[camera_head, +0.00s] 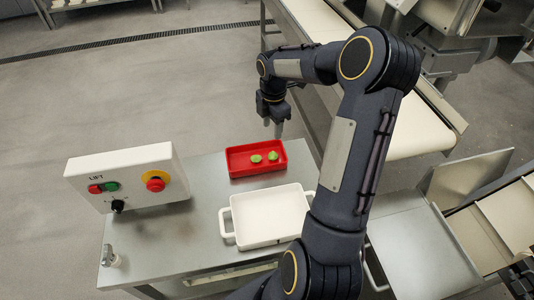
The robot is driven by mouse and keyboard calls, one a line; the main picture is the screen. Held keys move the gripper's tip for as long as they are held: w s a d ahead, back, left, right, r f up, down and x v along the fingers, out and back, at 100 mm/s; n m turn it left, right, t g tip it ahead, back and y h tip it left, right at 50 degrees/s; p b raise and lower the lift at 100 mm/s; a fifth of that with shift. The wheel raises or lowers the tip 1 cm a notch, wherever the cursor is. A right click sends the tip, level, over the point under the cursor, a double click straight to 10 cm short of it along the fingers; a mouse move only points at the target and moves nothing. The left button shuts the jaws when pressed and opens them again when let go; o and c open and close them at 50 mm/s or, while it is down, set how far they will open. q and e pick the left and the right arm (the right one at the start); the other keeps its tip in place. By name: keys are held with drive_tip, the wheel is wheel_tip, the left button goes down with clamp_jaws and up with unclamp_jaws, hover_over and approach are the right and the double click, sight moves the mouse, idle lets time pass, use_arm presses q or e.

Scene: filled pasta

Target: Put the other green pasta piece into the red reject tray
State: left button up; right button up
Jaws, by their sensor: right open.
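The red reject tray (240,171) sits on the steel table at its far right part. Two green pasta pieces lie in it, a left one (256,158) and a right one (273,155), close beside each other. My right gripper (273,126) is open, with its fingers pointing down. It appears just behind and above the tray's far right edge, and I see nothing between its fingers. My left gripper is not in view.
A white two-handled tray (262,214), which looks empty, stands in front of the red tray. A control box (128,178) with buttons stands on the table's left. A conveyor (414,133) runs behind my right arm. The table's middle is clear.

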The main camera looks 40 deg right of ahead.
drive_tip(key=s+a+r+m+t, duration=0.3)
drive_tip(key=s+a+r+m, duration=0.7)
drive_tip(key=a, duration=0.4)
drive_tip(key=s+a+m+t+y, duration=0.2)
drive_tip(key=s+a+m+y, duration=0.1)
drive_tip(key=s+a+m, duration=0.5)
drive_tip(key=s+a, duration=0.1)
drive_tip(key=s, duration=0.1)
drive_tip(key=shift+s+a+f+y, duration=0.15)
drive_tip(key=shift+s+a+y, duration=0.1)
drive_tip(key=shift+s+y, duration=0.15)
